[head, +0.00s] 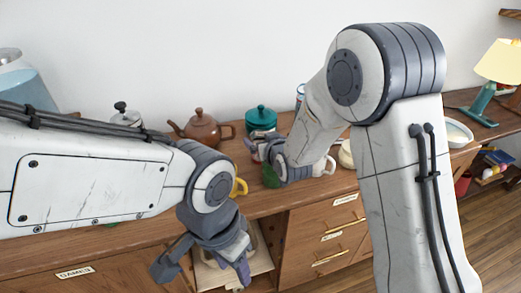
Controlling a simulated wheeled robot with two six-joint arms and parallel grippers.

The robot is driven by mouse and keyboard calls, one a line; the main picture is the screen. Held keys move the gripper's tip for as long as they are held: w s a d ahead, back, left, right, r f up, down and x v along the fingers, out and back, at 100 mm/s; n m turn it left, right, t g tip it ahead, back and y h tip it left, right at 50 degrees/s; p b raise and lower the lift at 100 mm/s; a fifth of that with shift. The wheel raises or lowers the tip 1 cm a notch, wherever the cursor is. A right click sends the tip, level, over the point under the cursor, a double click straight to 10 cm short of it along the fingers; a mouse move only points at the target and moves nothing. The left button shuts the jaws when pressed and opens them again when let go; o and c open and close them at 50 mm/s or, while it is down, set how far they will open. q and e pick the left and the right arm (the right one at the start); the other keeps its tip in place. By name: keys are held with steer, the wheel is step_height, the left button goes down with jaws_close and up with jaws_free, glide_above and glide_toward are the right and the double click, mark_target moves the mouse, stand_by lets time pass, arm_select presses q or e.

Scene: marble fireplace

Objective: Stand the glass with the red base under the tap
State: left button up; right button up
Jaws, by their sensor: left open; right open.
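I cannot make out a glass with a red base or a tap in the head view. A clear container with blue liquid (22,84) stands at the far left, and my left arm hides its lower part. My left gripper (205,268) is open and empty, pointing down in front of the wooden counter's front edge. My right gripper (258,152) is over the counter near a teal lidded pot (262,117). Its fingers are small and partly covered by its own wrist, and I see nothing held in it.
A brown teapot (202,129) and a metal pot (126,115) stand at the back of the counter (283,205). A yellow-handled cup (240,188) and a green item (271,176) sit near the arms. A white bowl (457,133) and a lamp (497,67) are at right.

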steer(key=shift+x, duration=1)
steer(key=shift+c, duration=0.3)
jaws_close()
